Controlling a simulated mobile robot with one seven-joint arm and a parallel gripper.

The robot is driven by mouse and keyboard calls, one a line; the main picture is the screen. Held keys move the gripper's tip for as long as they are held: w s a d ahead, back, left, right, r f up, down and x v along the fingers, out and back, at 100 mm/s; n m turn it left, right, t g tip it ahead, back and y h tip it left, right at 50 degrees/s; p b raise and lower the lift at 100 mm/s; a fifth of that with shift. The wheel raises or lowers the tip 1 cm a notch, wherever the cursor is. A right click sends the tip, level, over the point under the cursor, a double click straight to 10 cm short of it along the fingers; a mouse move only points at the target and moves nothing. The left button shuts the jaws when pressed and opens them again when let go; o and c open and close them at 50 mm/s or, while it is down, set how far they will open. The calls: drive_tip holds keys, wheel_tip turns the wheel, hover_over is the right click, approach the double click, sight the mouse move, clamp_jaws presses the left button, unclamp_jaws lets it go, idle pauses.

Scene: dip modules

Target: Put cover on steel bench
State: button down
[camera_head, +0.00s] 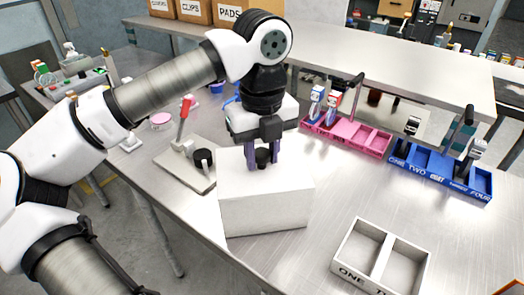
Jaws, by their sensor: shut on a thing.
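The cover appears to be a white box (262,210) with a black knob (262,157) on its top. My gripper (265,160) is over it with its purple fingers shut on the black knob. The steel bench (310,240) is the shiny metal table under it. The box is near the bench's front left part. I cannot tell whether its bottom edge touches the bench or hangs a little above it. What lies under or behind the box is hidden.
A toggle press with a red handle (183,118) stands close left of the box. A pink tray (346,136) holding small bottles and a blue tray (440,172) stand behind right. A white two-compartment tray (352,244) is at front right. Bare bench lies between.

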drive_tip(key=shift+f, duration=0.2)
drive_tip(key=c, duration=1)
unclamp_jaws()
drive_tip(key=shift+r, duration=0.1)
drive_tip(key=shift+c, duration=0.2)
drive_tip(key=shift+r, duration=0.15)
wheel_tip(320, 180, up, 12)
drive_tip(key=shift+b, duration=0.4)
